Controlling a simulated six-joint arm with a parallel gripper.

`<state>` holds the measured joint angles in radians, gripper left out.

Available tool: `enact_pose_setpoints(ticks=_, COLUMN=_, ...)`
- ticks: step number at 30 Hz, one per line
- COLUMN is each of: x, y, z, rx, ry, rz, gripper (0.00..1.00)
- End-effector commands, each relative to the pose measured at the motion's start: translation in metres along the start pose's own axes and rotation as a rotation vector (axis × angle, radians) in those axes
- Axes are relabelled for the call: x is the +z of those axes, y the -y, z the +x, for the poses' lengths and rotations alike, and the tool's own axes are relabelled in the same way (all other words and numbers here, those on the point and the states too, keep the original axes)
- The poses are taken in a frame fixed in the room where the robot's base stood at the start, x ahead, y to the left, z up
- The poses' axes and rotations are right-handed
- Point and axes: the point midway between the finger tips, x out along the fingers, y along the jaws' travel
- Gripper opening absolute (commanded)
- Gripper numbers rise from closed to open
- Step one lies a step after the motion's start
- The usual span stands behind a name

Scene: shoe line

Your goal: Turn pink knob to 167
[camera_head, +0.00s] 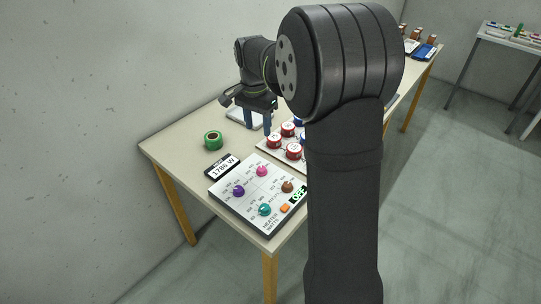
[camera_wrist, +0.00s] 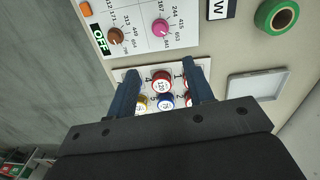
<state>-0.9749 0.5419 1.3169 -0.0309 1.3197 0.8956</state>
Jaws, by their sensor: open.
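The pink knob (camera_head: 262,171) sits on a white panel (camera_head: 235,204) marked for heater watts, towards the panel's back edge. In the wrist view the pink knob (camera_wrist: 161,27) is at the top, with printed numbers around it, 167 among them. Its exact pointer setting is too small to read. My gripper (camera_head: 257,120) is open above the table behind the panel, apart from the knob. In the wrist view my gripper's blue fingers (camera_wrist: 161,82) are spread over the tray of round pieces, with nothing held.
The panel also has purple (camera_head: 238,191), teal (camera_head: 265,209) and brown (camera_head: 287,186) knobs and an orange button (camera_head: 285,208). A display (camera_head: 222,166) reads 1786 W. Green tape (camera_head: 213,140) and numbered red pieces (camera_head: 274,141) stand nearby. A white square tray (camera_wrist: 257,85) lies beside my gripper.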

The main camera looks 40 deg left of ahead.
Motion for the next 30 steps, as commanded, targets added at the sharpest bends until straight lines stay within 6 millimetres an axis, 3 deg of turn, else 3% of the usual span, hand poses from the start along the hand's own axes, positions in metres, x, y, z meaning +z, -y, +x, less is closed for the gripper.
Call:
enact_pose_setpoints(ticks=18, x=0.0, y=-0.001, z=0.129, rx=0.002, ry=0.001, rz=0.001, gripper=0.48)
enact_pose_setpoints(ticks=24, x=0.0, y=0.0, z=0.151, rx=0.0, ry=-0.001, rz=0.001, gripper=0.48)
enact_pose_setpoints(ticks=30, x=0.0, y=0.0, z=0.157, rx=-0.001, ry=-0.002, rz=0.001, gripper=0.48)
